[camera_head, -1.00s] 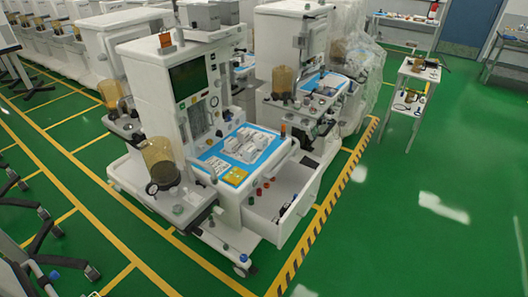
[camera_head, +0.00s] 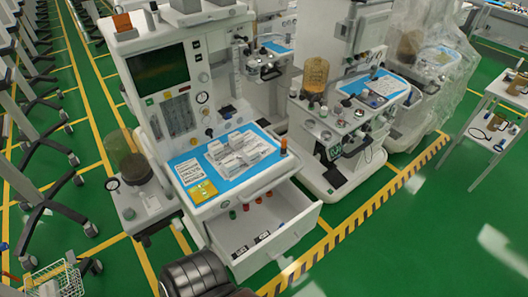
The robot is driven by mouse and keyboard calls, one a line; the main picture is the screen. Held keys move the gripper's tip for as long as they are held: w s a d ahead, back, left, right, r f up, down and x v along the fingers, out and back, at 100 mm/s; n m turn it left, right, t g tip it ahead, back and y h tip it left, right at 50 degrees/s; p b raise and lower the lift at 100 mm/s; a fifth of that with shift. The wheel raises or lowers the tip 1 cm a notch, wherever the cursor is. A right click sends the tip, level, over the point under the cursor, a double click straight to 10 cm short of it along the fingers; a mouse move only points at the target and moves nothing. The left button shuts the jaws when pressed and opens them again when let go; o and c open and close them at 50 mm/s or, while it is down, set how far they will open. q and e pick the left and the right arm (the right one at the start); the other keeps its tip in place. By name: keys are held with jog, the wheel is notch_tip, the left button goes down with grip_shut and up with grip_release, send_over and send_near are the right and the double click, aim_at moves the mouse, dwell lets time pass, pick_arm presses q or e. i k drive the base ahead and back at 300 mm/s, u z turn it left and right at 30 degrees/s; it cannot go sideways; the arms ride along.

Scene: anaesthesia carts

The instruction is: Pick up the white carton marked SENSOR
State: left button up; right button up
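Several small white cartons (camera_head: 238,148) stand close together on the blue mat (camera_head: 262,178) on top of the nearest anaesthesia cart. Their print is too small to read, so I cannot tell which one is marked SENSOR. White printed cards (camera_head: 188,171) and a yellow card (camera_head: 202,192) lie on the mat to the left of the cartons. Neither of my grippers shows in the head view.
The nearest cart's drawer (camera_head: 262,238) is pulled open below the mat, with small dark items inside. A glass-like canister (camera_head: 128,158) stands on its left side. A second cart (camera_head: 345,125) stands close behind on the right. Green floor (camera_head: 410,240) is clear at the lower right.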

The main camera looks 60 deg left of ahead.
aim_at(230, 166)
jog(key=i, duration=2)
jog(key=u, duration=3.95)
jog(key=i, duration=0.5)
